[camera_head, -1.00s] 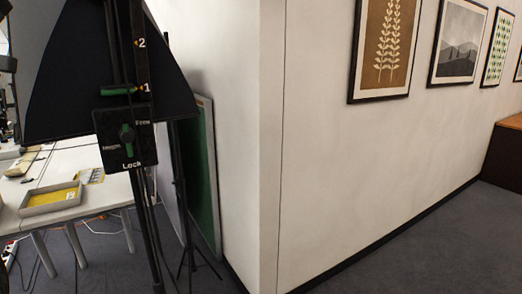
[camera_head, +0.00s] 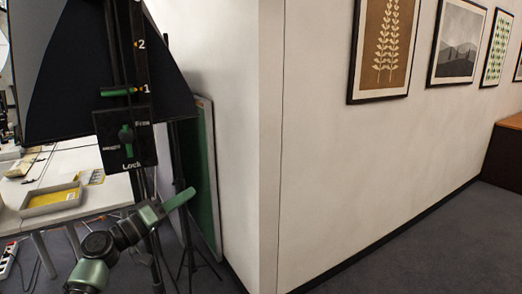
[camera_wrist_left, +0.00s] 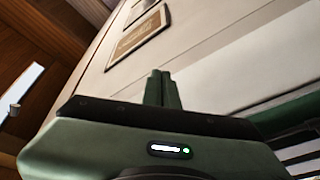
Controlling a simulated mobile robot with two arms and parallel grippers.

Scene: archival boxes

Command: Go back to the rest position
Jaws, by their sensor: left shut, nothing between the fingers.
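My left arm comes in from the lower left of the head view, with dark joints and green links. My left gripper (camera_head: 186,197) is at its end, raised and pointing up to the right, in front of the black stand's pole. In the left wrist view the two green fingers (camera_wrist_left: 160,88) are together with nothing between them. My right gripper is in neither view.
A black stand with a lock plate (camera_head: 126,140) and dark panel stands at left. Behind it are a white table with a grey tray (camera_head: 50,199) and a green board (camera_head: 208,170). A white wall (camera_head: 350,180) with framed pictures fills the middle; grey floor (camera_head: 440,245) is clear at right.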

